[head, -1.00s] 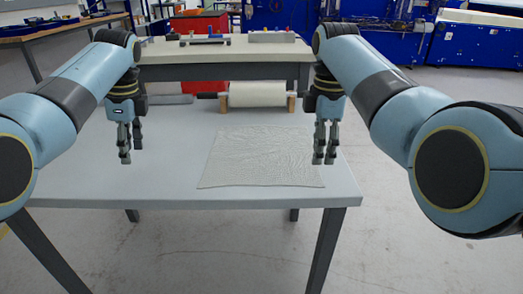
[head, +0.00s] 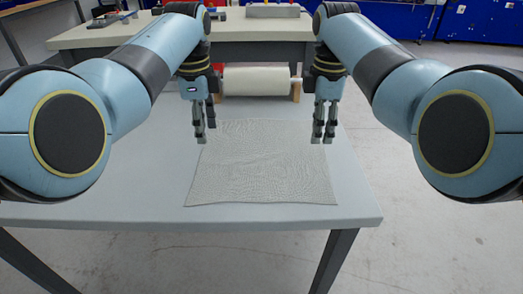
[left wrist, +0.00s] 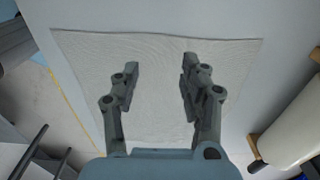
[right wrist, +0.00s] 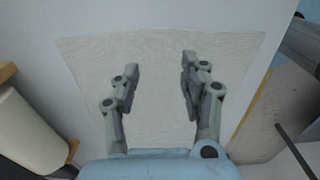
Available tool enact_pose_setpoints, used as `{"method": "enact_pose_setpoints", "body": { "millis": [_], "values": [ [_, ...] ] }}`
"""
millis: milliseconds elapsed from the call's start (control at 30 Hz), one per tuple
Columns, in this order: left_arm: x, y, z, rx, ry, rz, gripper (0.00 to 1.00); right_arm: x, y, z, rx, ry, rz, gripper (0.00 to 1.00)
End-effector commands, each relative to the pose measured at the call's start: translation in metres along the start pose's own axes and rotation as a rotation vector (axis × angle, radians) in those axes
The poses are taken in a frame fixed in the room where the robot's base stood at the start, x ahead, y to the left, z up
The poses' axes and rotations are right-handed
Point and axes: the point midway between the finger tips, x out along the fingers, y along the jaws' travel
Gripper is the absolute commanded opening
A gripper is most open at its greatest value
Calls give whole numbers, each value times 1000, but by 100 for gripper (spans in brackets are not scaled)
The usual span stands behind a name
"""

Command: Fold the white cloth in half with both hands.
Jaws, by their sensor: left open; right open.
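The white cloth (head: 262,172) lies flat and unfolded on the table, with slight wrinkles. It also fills the middle of the left wrist view (left wrist: 155,65) and the right wrist view (right wrist: 155,70). My left gripper (head: 206,138) is open and empty above the cloth's far left part. My right gripper (head: 323,138) is open and empty above the cloth's far right part. In the left wrist view the left fingers (left wrist: 160,75) are apart over the cloth. In the right wrist view the right fingers (right wrist: 160,70) are apart over it too.
The grey table (head: 110,190) has bare room left of the cloth and a narrow strip in front. A white roll (head: 256,80) on wooden supports stands behind the cloth. A second bench (head: 260,27) stands further back.

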Motion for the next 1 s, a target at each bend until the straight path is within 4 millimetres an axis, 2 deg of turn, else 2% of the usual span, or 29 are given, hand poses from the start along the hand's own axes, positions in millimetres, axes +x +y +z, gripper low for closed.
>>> {"method": "enact_pose_setpoints", "body": {
  "millis": [200,400,833,1000],
  "values": [
    [36,0,1,0,-2,3,44,36,0,1,0,-2,-3,44],
    [53,0,1,0,-1,0,44,53,0,0,0,-1,0,44],
    [61,0,1,-1,-1,1,44,61,0,0,0,0,-1,44],
    [59,0,1,-1,-1,1,33,59,0,0,0,0,-1,33]
  ]
}}
